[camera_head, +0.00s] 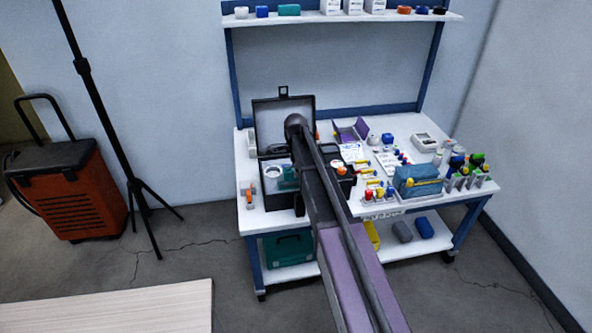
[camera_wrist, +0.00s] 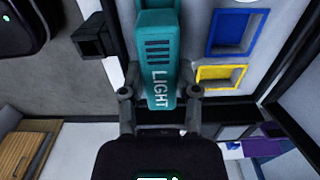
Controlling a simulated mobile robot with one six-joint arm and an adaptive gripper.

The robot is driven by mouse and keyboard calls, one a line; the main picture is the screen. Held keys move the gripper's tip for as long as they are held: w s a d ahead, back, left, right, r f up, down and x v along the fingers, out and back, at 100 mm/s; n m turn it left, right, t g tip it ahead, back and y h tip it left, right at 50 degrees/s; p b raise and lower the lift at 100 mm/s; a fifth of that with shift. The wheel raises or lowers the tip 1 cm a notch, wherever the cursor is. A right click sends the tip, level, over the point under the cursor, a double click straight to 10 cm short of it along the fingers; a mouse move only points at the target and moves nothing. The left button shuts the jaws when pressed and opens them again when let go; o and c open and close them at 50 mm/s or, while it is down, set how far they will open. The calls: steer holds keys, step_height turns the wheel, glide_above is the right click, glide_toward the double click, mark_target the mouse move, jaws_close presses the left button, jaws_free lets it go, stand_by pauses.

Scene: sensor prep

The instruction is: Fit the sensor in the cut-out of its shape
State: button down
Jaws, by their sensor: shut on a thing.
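My gripper (camera_wrist: 160,95) is shut on a teal sensor (camera_wrist: 158,58) marked LIGHT, with one finger on each side of it. The sensor also shows as a teal patch over the open case in the head view (camera_head: 288,179). The black case (camera_head: 283,108) stands on the bench with its lid up. In the wrist view its pale insert (camera_wrist: 262,62) has a blue-edged cut-out (camera_wrist: 213,32) and a yellow-edged cut-out (camera_wrist: 203,77) right of the sensor. Whether the sensor touches the insert, and the cut-out beneath it, I cannot tell. My arm hides the case's right part.
The white bench top (camera_head: 250,220) has a small orange-and-grey item (camera_head: 249,197) left of the case. A shelf (camera_head: 345,18) runs above the back. A black tripod (camera_head: 100,100) stands left of the bench.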

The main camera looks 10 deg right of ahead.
steer(key=shift+f+b, duration=0.9)
steer(key=shift+f, duration=0.2)
steer(key=shift+f+b, duration=1.45)
steer(key=shift+f, duration=0.05)
stand_by(5.4)
